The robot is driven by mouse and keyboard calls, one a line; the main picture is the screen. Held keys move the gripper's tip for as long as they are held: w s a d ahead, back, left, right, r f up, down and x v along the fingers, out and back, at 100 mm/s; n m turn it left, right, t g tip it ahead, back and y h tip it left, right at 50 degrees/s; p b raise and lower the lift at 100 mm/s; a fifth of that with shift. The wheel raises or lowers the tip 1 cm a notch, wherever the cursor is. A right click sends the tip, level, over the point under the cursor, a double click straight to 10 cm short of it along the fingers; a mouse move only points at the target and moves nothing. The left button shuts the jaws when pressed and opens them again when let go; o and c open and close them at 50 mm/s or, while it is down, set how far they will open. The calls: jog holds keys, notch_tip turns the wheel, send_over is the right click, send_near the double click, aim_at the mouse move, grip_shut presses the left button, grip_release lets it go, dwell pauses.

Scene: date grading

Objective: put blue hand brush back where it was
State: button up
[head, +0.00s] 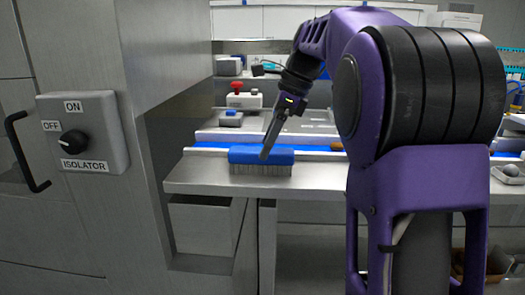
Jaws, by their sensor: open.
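The blue hand brush (243,157) lies at the front edge of a metal counter (315,178), with its blue back up and pale bristles down. My gripper (266,152) reaches down from the upper right, and its fingertips overlap the brush's back near the middle in the head view. My jaws are open, though only a narrow side of the fingers shows. I cannot tell whether they touch the brush or straddle it. My fingers hide a small part of the back.
A blue strip (312,149) runs behind the brush. An isolator switch (83,132) is on the left cabinet. The counter right of the brush looks clear up to my arm.

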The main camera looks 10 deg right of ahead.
jog(key=p+v, duration=0.1)
jog(key=v, duration=0.7)
jog(key=shift+p, duration=0.3)
